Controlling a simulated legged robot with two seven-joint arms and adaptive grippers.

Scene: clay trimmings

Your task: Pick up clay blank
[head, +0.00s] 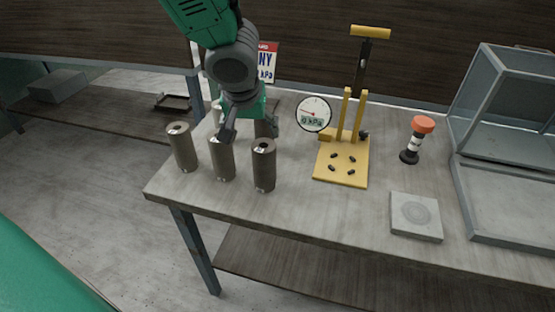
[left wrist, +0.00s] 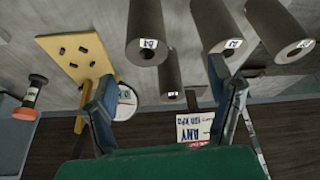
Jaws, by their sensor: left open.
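In the head view a left blank (head: 183,148), a middle blank (head: 222,160) and a dark right blank (head: 263,168) form the front row. A back blank (head: 266,128) is partly hidden by my left gripper (head: 251,128). The gripper is open above the back of the group, its fingers pointing down. In the left wrist view (left wrist: 162,78) a blank (left wrist: 170,75) shows between the spread fingers; I cannot tell whether they touch it. My right gripper is not in view.
The grey table (head: 310,215) also holds a yellow press (head: 342,165) with a round gauge (head: 313,113), an orange-capped bottle (head: 417,140), a square plate (head: 415,215) and a clear-walled box (head: 510,200). A sign (head: 267,62) stands behind. Bare tabletop lies in front of the press.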

